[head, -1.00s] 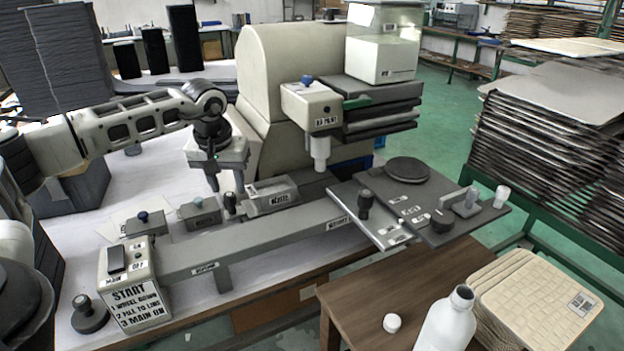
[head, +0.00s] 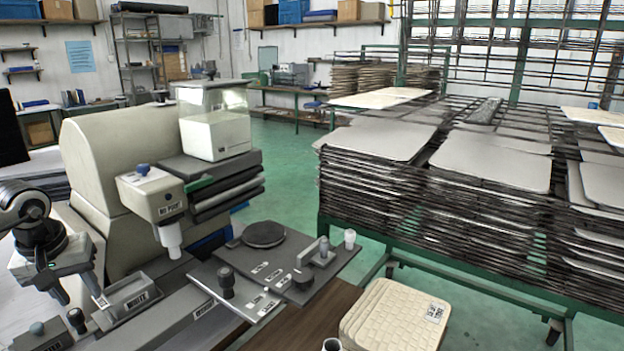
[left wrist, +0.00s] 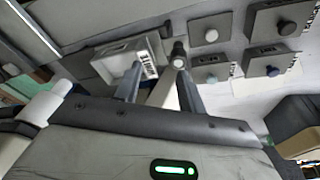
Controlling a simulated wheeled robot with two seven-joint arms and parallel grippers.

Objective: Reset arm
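My left gripper (head: 83,298) hangs at the left edge of the head view, fingers pointing down over the row of control boxes beside the cream machine (head: 120,190). Its two fingers are apart. In the left wrist view, the left gripper (left wrist: 160,70) shows spread fingers with nothing held between them. A black knob (left wrist: 179,57) stands just beyond the right finger; the view does not show whether they touch. A grey labelled box (left wrist: 122,60) lies beyond the left finger. My right gripper is in neither view.
A grey panel plate (head: 240,278) with a black disc and knobs lies right of the machine. Cream quilted pads (head: 390,320) are stacked at the front. Tall tray racks (head: 480,190) fill the right. Green floor (head: 285,140) is clear behind.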

